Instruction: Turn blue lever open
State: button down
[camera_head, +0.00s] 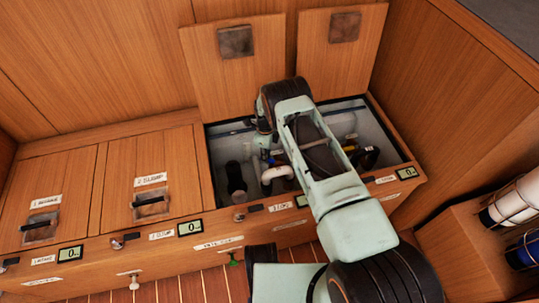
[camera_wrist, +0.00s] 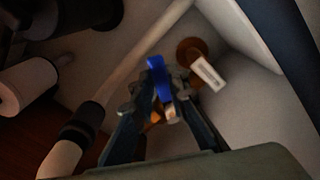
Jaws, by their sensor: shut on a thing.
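The blue lever (camera_wrist: 158,76) is between the fingertips of my gripper (camera_wrist: 163,84) in the wrist view. The fingers are shut on it, one on each side, and they hide part of it. Brownish and pale parts show just below the lever, between the fingers. In the head view my gripper (camera_head: 264,138) reaches down into the open compartment (camera_head: 212,160). There my arm covers much of the inside, and the lever is too small to make out clearly.
A pale pipe (camera_wrist: 128,76) with a black collar runs beside my gripper. A white-tagged brown fitting (camera_wrist: 208,73) is close on its right. A white elbow pipe (camera_head: 276,175) and dark cylinder (camera_head: 236,184) stand in the compartment. Two raised lids (camera_head: 232,80) (camera_head: 342,62) lean behind it.

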jog(key=shift+w+d+m+b, duration=0.15)
jog(key=shift+w+m+b, duration=0.25)
jog(key=shift+b, duration=0.2)
jog(key=c, duration=1.9)
grip_release()
jog(key=shift+r, duration=0.1)
notch_tip(320, 180, up, 12)
jog(key=shift+f, duration=0.1)
jog(key=shift+c, duration=0.2)
